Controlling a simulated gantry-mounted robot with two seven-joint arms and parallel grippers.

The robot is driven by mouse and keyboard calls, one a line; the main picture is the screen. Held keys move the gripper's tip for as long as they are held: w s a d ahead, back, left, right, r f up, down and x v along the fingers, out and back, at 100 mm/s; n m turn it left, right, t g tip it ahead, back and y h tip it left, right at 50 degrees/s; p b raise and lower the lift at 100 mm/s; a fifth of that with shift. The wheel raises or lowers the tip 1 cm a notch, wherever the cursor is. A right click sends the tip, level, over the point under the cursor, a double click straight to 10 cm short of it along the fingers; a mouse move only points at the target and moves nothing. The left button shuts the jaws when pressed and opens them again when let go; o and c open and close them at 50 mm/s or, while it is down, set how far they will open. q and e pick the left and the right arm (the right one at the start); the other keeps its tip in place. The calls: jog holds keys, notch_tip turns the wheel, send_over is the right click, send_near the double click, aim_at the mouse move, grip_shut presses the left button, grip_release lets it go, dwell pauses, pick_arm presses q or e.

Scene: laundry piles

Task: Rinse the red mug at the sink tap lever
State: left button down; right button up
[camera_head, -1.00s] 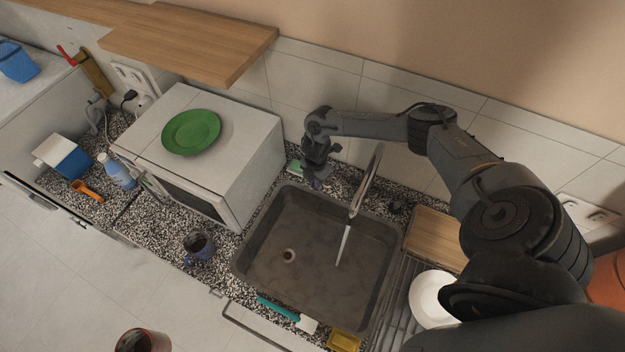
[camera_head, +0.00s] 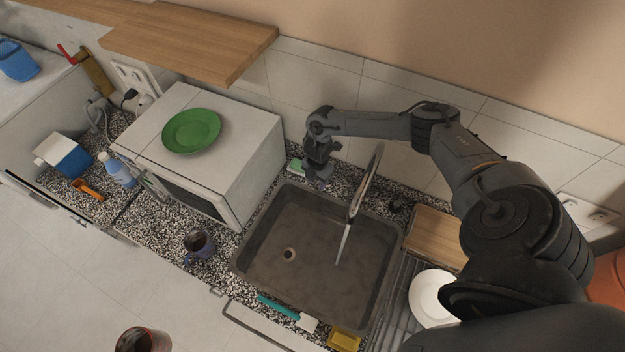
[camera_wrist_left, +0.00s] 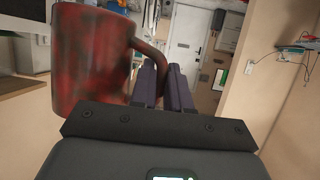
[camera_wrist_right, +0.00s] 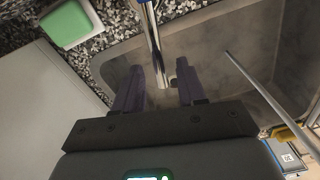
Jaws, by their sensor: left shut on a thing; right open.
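The red mug (camera_head: 143,340) is at the bottom edge of the head view, partly cut off. In the left wrist view the mug (camera_wrist_left: 92,60), red with dark blotches, is upright, and my left gripper (camera_wrist_left: 165,80) is shut on its handle. My right gripper (camera_head: 320,184) is open and points down over the counter at the sink's back left corner. The chrome tap (camera_head: 366,182) rises to its right. In the right wrist view the tap's pipe (camera_wrist_right: 150,30) shows beyond the open fingers (camera_wrist_right: 160,85). I cannot clearly make out the lever.
The sink (camera_head: 310,245) is empty; a thin streak (camera_head: 343,245) below the tap looks like water. A dark blue mug (camera_head: 198,245) stands left of it. A green sponge (camera_wrist_right: 68,22) lies behind. A yellow sponge (camera_head: 344,341) and white plate (camera_head: 431,298) are in front and right.

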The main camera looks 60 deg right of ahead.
notch_tip(320, 180, up, 12)
jog(key=b, duration=0.1)
dwell(0.5)
